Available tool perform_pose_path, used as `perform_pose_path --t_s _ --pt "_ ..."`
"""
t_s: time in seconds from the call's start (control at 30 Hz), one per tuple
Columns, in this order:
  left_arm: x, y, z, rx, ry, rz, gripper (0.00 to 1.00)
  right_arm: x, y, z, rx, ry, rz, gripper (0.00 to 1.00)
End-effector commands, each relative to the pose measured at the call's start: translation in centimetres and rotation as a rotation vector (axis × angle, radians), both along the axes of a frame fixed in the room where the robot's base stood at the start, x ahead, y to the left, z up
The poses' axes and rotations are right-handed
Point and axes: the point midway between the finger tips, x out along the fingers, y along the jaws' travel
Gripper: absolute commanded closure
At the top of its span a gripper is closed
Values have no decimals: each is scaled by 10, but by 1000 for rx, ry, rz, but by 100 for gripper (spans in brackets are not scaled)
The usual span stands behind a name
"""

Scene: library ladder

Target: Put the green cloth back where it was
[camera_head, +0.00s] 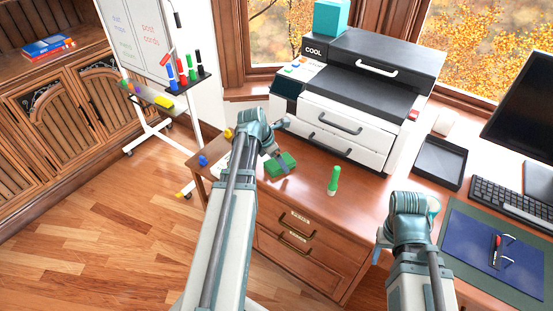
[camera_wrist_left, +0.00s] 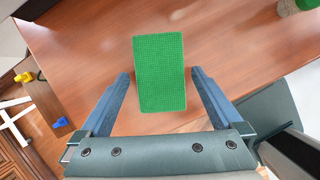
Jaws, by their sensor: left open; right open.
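The green cloth (camera_head: 285,164) is a flat rectangular block on the brown desk, near its left front edge. In the left wrist view the cloth (camera_wrist_left: 160,70) appears between the two fingers, with a gap on each side. My left gripper (camera_wrist_left: 161,74) is open and empty over it. In the head view the left wrist partly covers the fingers, and I cannot tell their height above the cloth. My right gripper (camera_head: 380,252) is open near the desk's front edge, mostly hidden by its own wrist. I see nothing in it.
A printer (camera_head: 350,100) stands behind. A black tray (camera_head: 440,163), a keyboard (camera_head: 510,203) and a blue desk pad (camera_head: 475,240) are at right. A whiteboard (camera_head: 140,40) with a marker shelf (camera_head: 188,84) stands at left.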

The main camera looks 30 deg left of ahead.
Motion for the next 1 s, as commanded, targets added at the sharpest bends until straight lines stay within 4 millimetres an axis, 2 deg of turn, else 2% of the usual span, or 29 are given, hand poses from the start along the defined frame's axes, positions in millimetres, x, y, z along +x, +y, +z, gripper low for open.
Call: perform_pose_path --t_s 0.03,0.6,0.77,1.0 --pt "-2 1 10 0 0 1 0 0 0 10 0 0 0 42" --pt "-31 16 91 -1 0 2 0 0 1 91 0 0 -1 42" --pt "-36 18 102 -1 -1 1 0 0 1 102 0 0 -1 42" --pt "-37 19 102 0 0 0 0 0 1 102 0 0 -1 42"
